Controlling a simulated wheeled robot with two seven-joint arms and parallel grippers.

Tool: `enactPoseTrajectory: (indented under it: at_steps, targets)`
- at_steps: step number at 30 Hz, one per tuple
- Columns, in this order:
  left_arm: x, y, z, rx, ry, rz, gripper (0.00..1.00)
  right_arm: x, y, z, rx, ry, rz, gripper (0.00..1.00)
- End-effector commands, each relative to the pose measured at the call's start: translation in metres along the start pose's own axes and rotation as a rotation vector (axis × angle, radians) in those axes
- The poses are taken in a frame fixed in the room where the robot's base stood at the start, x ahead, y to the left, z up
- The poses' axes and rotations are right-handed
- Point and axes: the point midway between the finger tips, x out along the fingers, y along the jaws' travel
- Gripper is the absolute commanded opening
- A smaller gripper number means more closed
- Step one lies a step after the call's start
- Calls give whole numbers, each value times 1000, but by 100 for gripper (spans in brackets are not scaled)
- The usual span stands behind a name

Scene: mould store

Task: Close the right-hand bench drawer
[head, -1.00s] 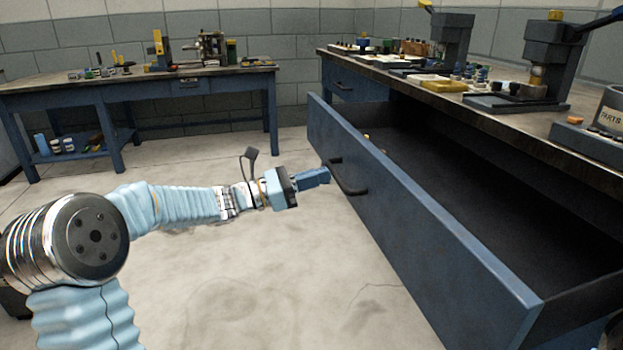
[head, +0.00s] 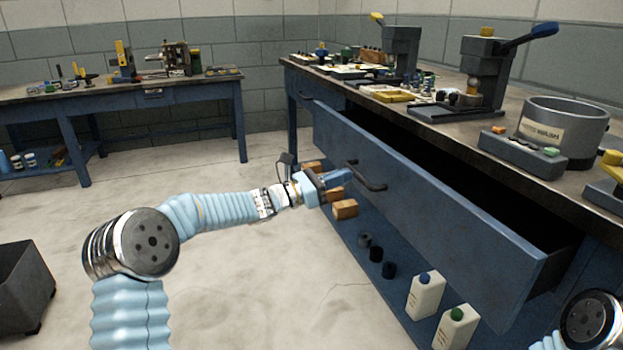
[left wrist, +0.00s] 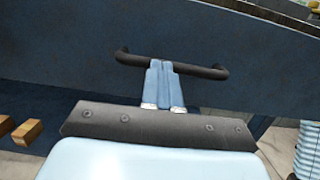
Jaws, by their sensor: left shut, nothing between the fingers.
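The blue right-hand bench drawer (head: 430,200) stands partly open, its front jutting out from under the bench top and its dark inside showing behind. Its dark bar handle (head: 368,178) is on the drawer front; the handle also shows in the left wrist view (left wrist: 205,72). My left gripper (head: 346,175) is shut and empty, its fingers pointing at the drawer front by the handle. In the left wrist view the shut fingertips (left wrist: 160,66) overlap the middle of the handle bar. Whether they touch it I cannot tell. My right gripper is out of view.
The bench top (head: 420,125) carries presses, a grey pot (head: 563,130) and small parts. On the low shelf under the drawer are wooden blocks (head: 344,209), dark cylinders and white bottles (head: 425,294). A second bench (head: 120,97) stands at the back left. The floor between is clear.

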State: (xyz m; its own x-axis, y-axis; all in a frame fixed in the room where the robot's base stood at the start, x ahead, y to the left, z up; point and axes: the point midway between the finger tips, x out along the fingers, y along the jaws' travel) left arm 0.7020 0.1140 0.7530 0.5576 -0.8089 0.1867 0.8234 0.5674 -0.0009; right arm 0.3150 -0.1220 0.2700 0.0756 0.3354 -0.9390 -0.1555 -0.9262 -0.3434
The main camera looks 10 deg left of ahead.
Motion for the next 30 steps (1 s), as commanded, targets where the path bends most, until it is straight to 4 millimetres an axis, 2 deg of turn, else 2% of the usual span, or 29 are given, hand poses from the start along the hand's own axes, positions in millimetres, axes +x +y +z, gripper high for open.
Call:
enactPoseTrajectory:
  at_steps: [1, 6, 15, 21, 30]
  targets:
    - [15, -1, 0, -2, -1, -3, 0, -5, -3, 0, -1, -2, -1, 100]
    - [58, -2, -8, -1, -1, -3, 0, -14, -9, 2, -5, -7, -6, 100]
    - [109, -2, -19, -1, 0, -1, 0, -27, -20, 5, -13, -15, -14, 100]
    - [125, -2, -23, -1, 0, -1, 0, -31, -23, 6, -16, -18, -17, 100]
    - [130, -2, -23, 1, -1, 2, 0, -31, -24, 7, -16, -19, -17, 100]
